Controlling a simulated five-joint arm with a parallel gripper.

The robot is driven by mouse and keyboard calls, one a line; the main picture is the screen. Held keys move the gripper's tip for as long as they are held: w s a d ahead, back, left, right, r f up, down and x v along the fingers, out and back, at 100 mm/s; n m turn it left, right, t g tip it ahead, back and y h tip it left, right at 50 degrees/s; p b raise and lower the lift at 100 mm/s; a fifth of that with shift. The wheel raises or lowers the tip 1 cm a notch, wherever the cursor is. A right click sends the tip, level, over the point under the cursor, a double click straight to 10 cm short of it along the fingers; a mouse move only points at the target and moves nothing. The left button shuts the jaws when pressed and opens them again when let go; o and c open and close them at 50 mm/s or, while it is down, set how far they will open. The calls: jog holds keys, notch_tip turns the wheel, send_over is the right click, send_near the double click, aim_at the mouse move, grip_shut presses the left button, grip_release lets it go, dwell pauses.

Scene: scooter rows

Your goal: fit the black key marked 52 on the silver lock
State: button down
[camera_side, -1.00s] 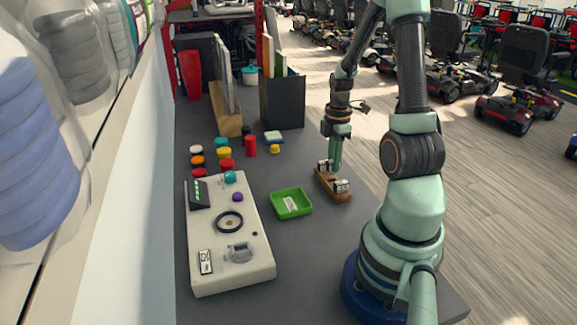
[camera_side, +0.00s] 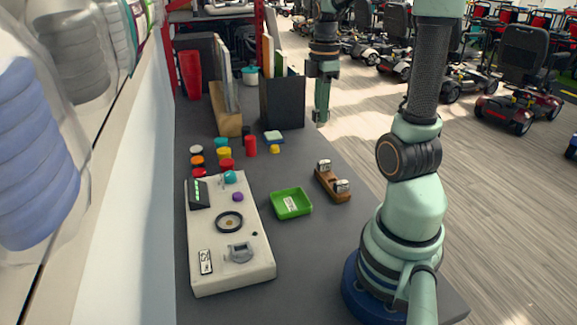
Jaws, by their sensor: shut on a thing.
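The silver lock (camera_side: 240,252) sits on the near end of the pale control panel (camera_side: 255,272). A white label (camera_side: 205,261) lies left of it; its marking looks like 52. My gripper (camera_side: 321,116) is raised beyond the wooden key block (camera_side: 334,190), pointing down. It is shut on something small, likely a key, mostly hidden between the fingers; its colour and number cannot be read. The block holds two things with white tags, one at its far end (camera_side: 323,165) and one at its near end (camera_side: 341,185), with a gap between them.
A green tray (camera_side: 305,209) with a label lies between panel and block. Coloured round pieces (camera_side: 224,153) and a red cylinder (camera_side: 251,146) stand behind the panel. A dark file box (camera_side: 284,105) stands at the back. Grey table is clear right of the panel's near end.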

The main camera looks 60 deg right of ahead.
jog(key=w+a+f, duration=0.2)
jog(key=w+a, duration=0.1)
jog(key=a, duration=0.5)
jog(key=w+a+f, duration=0.2)
jog(key=w+a, duration=0.1)
jog(key=a, duration=0.4)
jog(key=s+a+f, duration=0.1)
jog(key=a+f, duration=0.1)
jog(key=a, duration=0.6)
jog(key=s+a+f, duration=0.1)
jog(key=s+a, duration=0.1)
jog(key=a, duration=0.6)
jog(key=shift+w+f, duration=0.2)
jog(key=shift+f, duration=2.7)
jog(key=shift+f, duration=0.9)
jog(key=shift+c, duration=1.5)
grip_release()
jog(key=shift+r, duration=0.1)
jog(key=shift+r, duration=2.9)
